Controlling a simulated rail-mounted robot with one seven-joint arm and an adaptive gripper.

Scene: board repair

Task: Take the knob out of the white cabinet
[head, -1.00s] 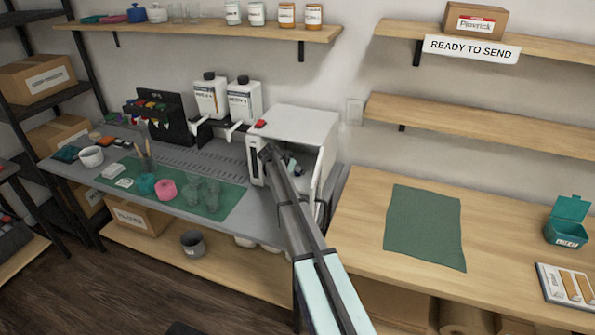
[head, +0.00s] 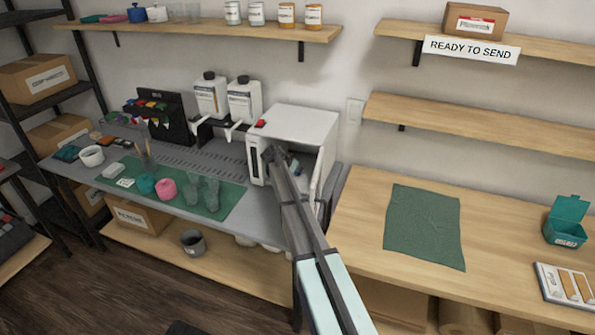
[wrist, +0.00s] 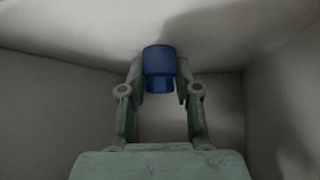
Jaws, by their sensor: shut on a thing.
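The white cabinet (head: 308,122) stands on the grey bench with its front open. My arm reaches into it, and its end shows near the cabinet opening (head: 268,155) in the head view. In the wrist view a blue knob (wrist: 158,62) sits between the fingertips of my gripper (wrist: 159,80), which is shut on it. Pale cabinet walls surround the gripper there. I cannot tell whether the knob touches the surface behind it. The knob does not show clearly in the head view.
White bottles (head: 245,100) and a black rack (head: 160,115) stand left of the cabinet. The wooden table (head: 365,215) at right is mostly clear around a green cloth (head: 424,226).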

